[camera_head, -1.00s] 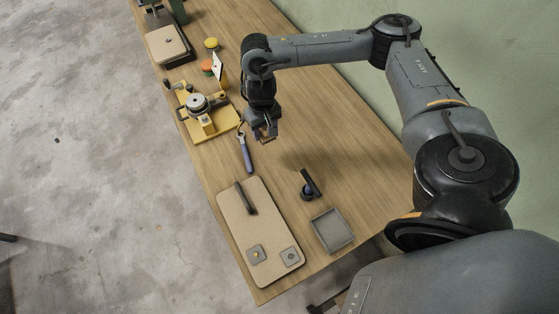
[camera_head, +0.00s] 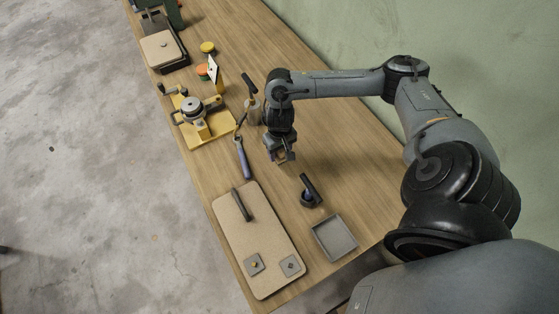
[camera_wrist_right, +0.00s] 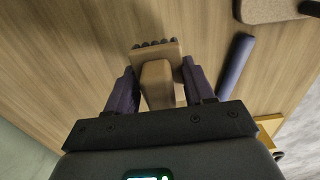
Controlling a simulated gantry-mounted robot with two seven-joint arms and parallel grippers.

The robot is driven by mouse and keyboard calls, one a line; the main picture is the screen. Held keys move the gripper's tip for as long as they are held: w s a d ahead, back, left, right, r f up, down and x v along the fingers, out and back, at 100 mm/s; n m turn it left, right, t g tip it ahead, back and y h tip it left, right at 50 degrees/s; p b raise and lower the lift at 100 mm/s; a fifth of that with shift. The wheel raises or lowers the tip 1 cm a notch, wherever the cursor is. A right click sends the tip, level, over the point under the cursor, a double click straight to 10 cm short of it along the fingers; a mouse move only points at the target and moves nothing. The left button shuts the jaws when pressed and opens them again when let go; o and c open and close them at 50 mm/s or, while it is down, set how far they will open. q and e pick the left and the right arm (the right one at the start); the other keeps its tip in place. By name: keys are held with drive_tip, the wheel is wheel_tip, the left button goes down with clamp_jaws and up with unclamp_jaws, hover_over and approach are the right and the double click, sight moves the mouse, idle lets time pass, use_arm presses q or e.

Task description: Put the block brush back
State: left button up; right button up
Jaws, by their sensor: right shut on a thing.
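My right gripper (camera_head: 281,158) is over the middle of the wooden table. In the right wrist view its two dark fingers (camera_wrist_right: 160,88) are shut on the block brush (camera_wrist_right: 156,76), a tan wooden block with a row of dark bristle tufts at its far edge. The brush is mostly hidden by the gripper in the head view. Bare table shows around it, and I cannot tell how high above the table it is. My left gripper is not in view.
A blue-handled tool (camera_head: 243,158) lies left of the gripper. A tan board (camera_head: 245,250) with a dark handle, a grey tray (camera_head: 350,222) and a dark upright tool (camera_head: 309,190) are nearer.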

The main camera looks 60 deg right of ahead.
sight(280, 159)
drive_tip(key=shift+f+b, duration=0.4)
drive_tip(key=shift+f, duration=2.25)
drive_tip(key=o, duration=1.1)
drive_tip(key=shift+f, duration=0.1)
